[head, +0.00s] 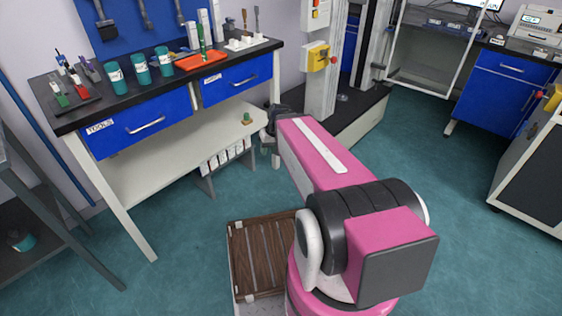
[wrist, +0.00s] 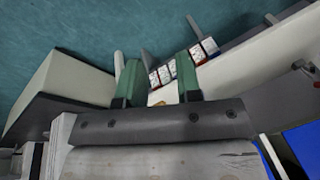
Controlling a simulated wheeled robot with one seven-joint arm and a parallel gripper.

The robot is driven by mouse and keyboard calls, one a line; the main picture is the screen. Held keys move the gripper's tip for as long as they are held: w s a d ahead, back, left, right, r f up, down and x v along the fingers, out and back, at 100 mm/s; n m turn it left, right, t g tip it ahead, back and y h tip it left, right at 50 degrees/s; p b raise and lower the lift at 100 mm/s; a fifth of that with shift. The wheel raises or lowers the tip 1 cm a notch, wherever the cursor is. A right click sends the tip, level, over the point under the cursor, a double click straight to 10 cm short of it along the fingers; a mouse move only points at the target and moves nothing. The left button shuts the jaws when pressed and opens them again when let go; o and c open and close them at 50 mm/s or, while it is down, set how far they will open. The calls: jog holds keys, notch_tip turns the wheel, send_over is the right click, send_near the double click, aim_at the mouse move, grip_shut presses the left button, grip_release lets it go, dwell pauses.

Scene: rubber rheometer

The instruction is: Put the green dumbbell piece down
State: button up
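My gripper (wrist: 158,78) shows in the wrist view as two green fingers standing well apart, with no piece visible clasped between them. In the head view its dark end (head: 270,135) is at the right end of the bench's lower shelf, mostly hidden by my pink arm. A small green and tan piece (head: 247,118) sits on that shelf just left of the gripper, apart from it; it may be the green dumbbell piece, but it is too small to tell its shape.
The white lower shelf (head: 180,150) is otherwise clear. Labelled white boxes (head: 225,157) stand in a rack below it. Above, the black bench top holds teal cups (head: 139,68) and an orange tray (head: 202,60). A tall machine (head: 325,60) stands to the right.

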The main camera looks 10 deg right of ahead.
jog(key=s+d+f+m+g+h, duration=0.1)
jog(key=s+d+f+m+h, duration=0.1)
jog(key=s+d+f, duration=0.1)
jog(key=shift+s+d+h, duration=0.3)
jog(key=shift+s+d, duration=0.15)
jog(key=shift+s, duration=0.45)
jog(key=shift+o, duration=0.4)
jog(key=shift+w, duration=0.1)
